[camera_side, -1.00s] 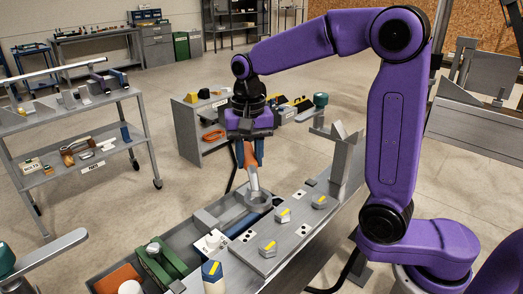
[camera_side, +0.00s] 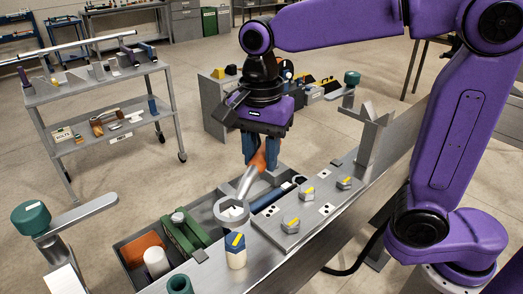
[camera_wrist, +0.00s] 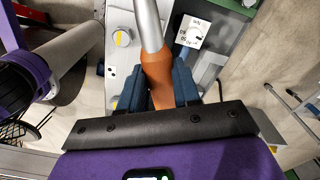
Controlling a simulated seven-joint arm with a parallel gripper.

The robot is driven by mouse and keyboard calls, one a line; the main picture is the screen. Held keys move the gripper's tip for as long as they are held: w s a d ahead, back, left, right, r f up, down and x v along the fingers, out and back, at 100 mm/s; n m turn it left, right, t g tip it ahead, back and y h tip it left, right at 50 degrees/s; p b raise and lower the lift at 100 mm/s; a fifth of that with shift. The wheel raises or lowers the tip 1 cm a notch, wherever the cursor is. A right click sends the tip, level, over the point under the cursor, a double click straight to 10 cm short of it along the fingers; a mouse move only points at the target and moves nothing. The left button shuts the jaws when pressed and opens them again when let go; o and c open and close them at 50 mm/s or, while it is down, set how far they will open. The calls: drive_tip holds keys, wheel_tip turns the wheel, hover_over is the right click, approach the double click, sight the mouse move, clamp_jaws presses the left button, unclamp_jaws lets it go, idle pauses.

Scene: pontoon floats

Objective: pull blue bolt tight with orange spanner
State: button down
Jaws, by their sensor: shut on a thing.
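The orange spanner has an orange handle (camera_side: 259,161) and a grey shaft ending in a large grey ring (camera_side: 231,210). My gripper (camera_side: 261,150) is shut on the handle. The spanner slants down to the left, its ring lowest. The blue bolt (camera_side: 235,241) has a blue head with a yellow mark, on a pale upright post. It is just below the ring in the side view; the ring looks apart from it, but the height gap is hard to judge. In the wrist view the handle (camera_wrist: 157,78) is between the blue fingers; the ring and blue bolt are out of sight.
A grey plate (camera_side: 270,231) with several yellow-marked grey bolts (camera_side: 291,223) lies right of the ring. A tray (camera_side: 122,257) with a green tool (camera_side: 184,231) and an orange block (camera_side: 143,248) is at left. A grey bracket (camera_side: 367,140) stands at the back right.

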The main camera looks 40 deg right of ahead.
drive_tip(key=shift+f, duration=3.8)
idle(0.4)
drive_tip(key=shift+s+d, duration=0.1)
drive_tip(key=shift+s, duration=0.15)
drive_tip(key=shift+s+d+m, duration=0.1)
drive_tip(key=shift+s+m, duration=0.1)
drive_tip(key=shift+m, duration=0.3)
drive_tip(key=shift+s, duration=0.25)
drive_tip(key=shift+s+d+m, duration=0.15)
drive_tip(key=shift+s+m, duration=0.1)
drive_tip(key=shift+m, duration=0.25)
drive_tip(key=shift+s, duration=0.15)
idle(0.3)
